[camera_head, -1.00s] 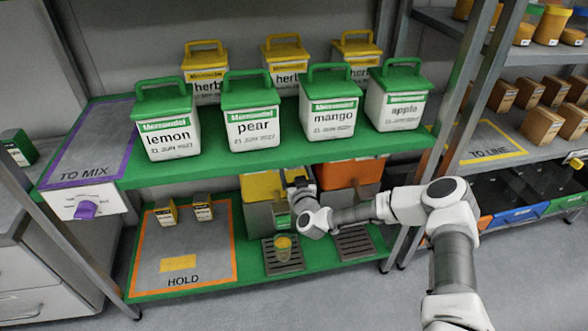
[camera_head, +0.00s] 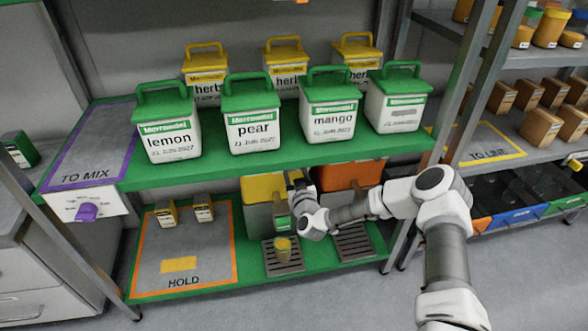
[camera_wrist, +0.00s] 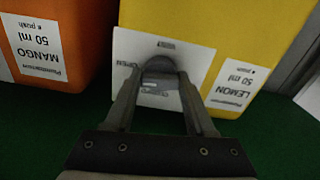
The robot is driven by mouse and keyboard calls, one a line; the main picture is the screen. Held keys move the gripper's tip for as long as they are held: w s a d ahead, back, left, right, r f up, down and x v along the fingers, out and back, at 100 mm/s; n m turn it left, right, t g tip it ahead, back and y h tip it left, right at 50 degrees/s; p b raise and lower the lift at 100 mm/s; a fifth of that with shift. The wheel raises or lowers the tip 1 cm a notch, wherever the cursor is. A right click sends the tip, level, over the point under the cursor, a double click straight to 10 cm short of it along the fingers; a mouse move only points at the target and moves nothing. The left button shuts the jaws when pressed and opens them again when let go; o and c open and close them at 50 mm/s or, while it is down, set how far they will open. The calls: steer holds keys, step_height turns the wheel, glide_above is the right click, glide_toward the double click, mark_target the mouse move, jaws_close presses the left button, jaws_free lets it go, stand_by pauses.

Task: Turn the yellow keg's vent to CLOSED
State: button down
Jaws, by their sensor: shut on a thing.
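The yellow keg (camera_head: 262,188) stands on the lower green shelf and is partly hidden by my arm in the head view. In the wrist view the keg (camera_wrist: 225,40) appears upside down, with a LEMON 50 ml label (camera_wrist: 237,85). Its white vent plate (camera_wrist: 125,45) carries the words VENT and OPEN; other print is hidden by my fingers. My gripper (camera_wrist: 159,82) is shut on the grey vent knob (camera_wrist: 158,64), one finger on each side. I cannot tell exactly which mark the knob points to. In the head view my gripper (camera_head: 298,190) is at the keg's front.
An orange keg (camera_head: 350,174) marked MANGO stands beside the yellow one. A small cup (camera_head: 283,250) stands on the drip grate (camera_head: 288,268) below the yellow keg. The upper green shelf (camera_head: 215,168), with several tubs, is close above my arm. The HOLD area (camera_head: 205,250) lies left.

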steer(key=n, duration=0.3)
steer(key=shift+a+r+n+p, duration=0.1)
steer(key=shift+n+p, duration=0.2)
steer(key=shift+p, duration=0.05)
steer(key=n, duration=0.4)
steer(key=shift+b, duration=0.4)
steer(key=n, duration=0.4)
steer(key=shift+n+b, duration=0.35)
steer(key=shift+n, duration=0.05)
steer(key=shift+d+n, duration=0.2)
steer(key=shift+n, duration=1.8)
steer(key=shift+c, duration=1.2)
jaws_free()
